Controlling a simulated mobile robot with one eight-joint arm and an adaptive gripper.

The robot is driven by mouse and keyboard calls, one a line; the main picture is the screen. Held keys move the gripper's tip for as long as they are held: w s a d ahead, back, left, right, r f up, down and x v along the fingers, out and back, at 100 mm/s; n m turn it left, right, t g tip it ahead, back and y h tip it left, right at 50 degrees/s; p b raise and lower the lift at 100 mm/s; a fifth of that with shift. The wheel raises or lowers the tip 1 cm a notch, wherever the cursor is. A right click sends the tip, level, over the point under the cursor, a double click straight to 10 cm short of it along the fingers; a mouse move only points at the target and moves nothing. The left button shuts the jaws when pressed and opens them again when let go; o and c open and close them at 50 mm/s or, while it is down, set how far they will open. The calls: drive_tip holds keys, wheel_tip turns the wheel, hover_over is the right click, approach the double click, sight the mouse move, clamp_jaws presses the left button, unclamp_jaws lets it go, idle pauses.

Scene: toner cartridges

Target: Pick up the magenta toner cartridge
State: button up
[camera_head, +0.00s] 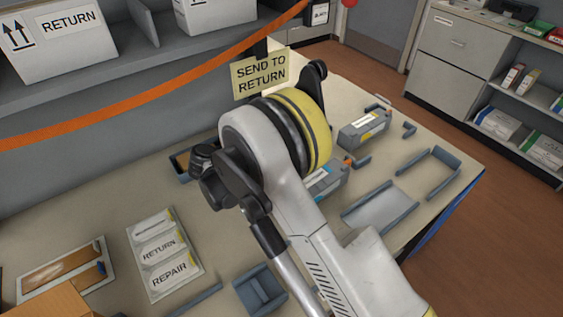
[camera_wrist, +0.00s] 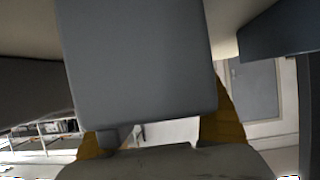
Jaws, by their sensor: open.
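I cannot make out a magenta marking on any cartridge in these views. In the head view, a grey toner cartridge (camera_head: 365,129) with a yellow mark on its label lies on the far right of the table. Another grey cartridge (camera_head: 327,181) with a blue-marked label lies nearer, partly hidden by my arm. In the wrist view, a large plain grey block (camera_wrist: 138,60) fills the middle, very close; its label side is not visible. My gripper (camera_wrist: 165,163) shows as a dark shape along the bottom there, open; my arm hides its fingers in the head view.
A grey tray (camera_head: 385,208) with blue-grey brackets lies at the table's right. A label card (camera_head: 165,255) reading RETURN and REPAIR lies front left. A SEND TO RETURN sign (camera_head: 261,74) stands behind my arm. An orange strap (camera_head: 150,92) crosses the shelf at the back.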

drive_tip(key=c, duration=1.5)
drive_tip(key=shift+r, duration=0.15)
